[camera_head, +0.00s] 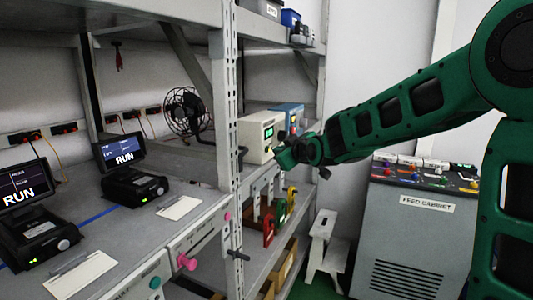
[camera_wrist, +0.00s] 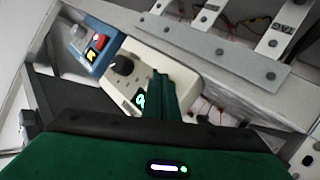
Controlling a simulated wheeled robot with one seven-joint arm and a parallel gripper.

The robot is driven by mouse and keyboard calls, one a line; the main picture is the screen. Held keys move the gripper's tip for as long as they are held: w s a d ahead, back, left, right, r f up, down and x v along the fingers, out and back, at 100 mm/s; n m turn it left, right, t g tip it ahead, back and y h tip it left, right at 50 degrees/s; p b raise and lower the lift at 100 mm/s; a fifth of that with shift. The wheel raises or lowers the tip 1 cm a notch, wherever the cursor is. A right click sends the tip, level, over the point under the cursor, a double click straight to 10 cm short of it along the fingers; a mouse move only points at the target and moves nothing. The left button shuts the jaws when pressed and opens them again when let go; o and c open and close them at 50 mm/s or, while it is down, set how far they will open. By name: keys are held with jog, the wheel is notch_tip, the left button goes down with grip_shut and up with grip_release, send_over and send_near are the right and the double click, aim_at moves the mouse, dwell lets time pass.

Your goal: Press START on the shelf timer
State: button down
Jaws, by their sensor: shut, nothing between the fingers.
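The shelf timer appears to be the cream box (camera_head: 255,137) with a small green display, standing on the rack shelf. In the wrist view the cream box (camera_wrist: 172,67) shows a black knob and a lit green display. My gripper (camera_head: 281,157) is at the front right of this box in the head view. In the wrist view my gripper (camera_wrist: 160,78) is shut and empty, its green fingers reaching over the box's front and hiding part of it. I cannot make out a START button or tell whether the fingertips touch the box.
A blue box (camera_head: 290,112) stands beside the cream one; the wrist view shows its red and yellow controls (camera_wrist: 95,48). A rack upright (camera_head: 228,100) stands left of the cream box. A black fan (camera_head: 186,112) is behind. The feed cabinet (camera_head: 415,235) stands below my arm.

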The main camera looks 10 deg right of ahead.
jog(key=s+d, duration=0.1)
jog(key=d, duration=0.1)
jog(key=s+d, duration=0.2)
dwell(0.4)
dwell(0.4)
jog(key=s+d+f+m+g+h, duration=0.25)
jog(key=s+d+f, duration=0.35)
jog(key=s, duration=0.4)
jog(key=s+d+f+m+g+h, duration=0.2)
jog(key=s+d+f+m+g, duration=0.2)
jog(key=s+d, duration=0.45)
jog(key=s+f+m+g, duration=0.2)
jog(key=s, duration=0.7)
jog(key=s+d+f+m+g+y, duration=0.1)
jog(key=s+f+m+g, duration=0.1)
jog(key=s, duration=0.8)
jog(key=s+f+m+g+y, duration=0.1)
jog(key=s+f+m+g, duration=0.2)
jog(key=s, duration=0.7)
jog(key=shift+s+d+g, duration=0.2)
jog(key=shift+d+g, duration=0.15)
jog(key=shift+g, duration=0.2)
jog(key=shift+m, duration=0.25)
